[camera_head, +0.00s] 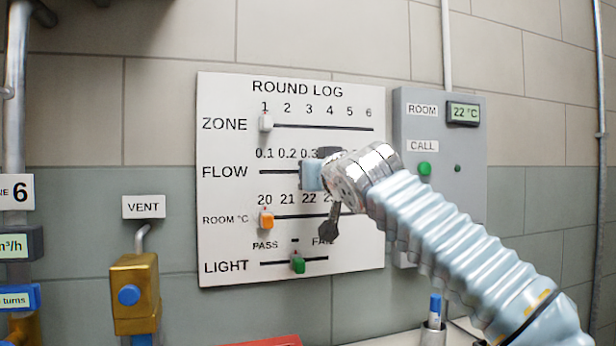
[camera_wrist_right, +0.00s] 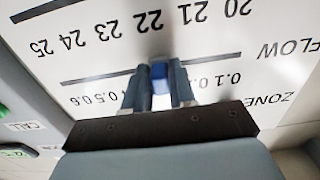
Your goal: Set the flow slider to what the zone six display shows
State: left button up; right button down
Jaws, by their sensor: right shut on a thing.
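The ROUND LOG board (camera_head: 350,262) hangs on the wall, with a FLOW row whose scale starts at 0.1. My right gripper (camera_head: 312,176) is at the FLOW row under the 0.3 label. In the right wrist view, its two fingers (camera_wrist_right: 160,88) are shut on the blue flow slider knob (camera_wrist_right: 159,72). The gripper hides the scale between about 0.2 and 0.5 there. The zone six sign (camera_head: 17,191) is at the left edge of the head view. Below it, an m³/h display (camera_head: 14,246) is cut off, so its number is out of sight. My left gripper is not in view.
The white ZONE knob (camera_head: 265,123) sits at 1, close above FLOW. Below are the orange room knob (camera_head: 266,220) at 20 and the green LIGHT knob (camera_head: 298,264) mid-track. A grey panel (camera_head: 440,190) with a 22 °C display (camera_head: 463,113) adjoins the board's right.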

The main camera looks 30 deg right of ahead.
jog(key=shift+d, duration=0.15)
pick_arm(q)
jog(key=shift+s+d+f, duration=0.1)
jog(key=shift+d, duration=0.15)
pick_arm(e)
jog(key=c, duration=1)
grip_release()
jog(key=shift+s, duration=0.2)
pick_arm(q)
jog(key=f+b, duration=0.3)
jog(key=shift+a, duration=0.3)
pick_arm(e)
jog(key=v, duration=1.3)
jog(key=shift+s, duration=0.3)
jog(key=shift+f, duration=0.1)
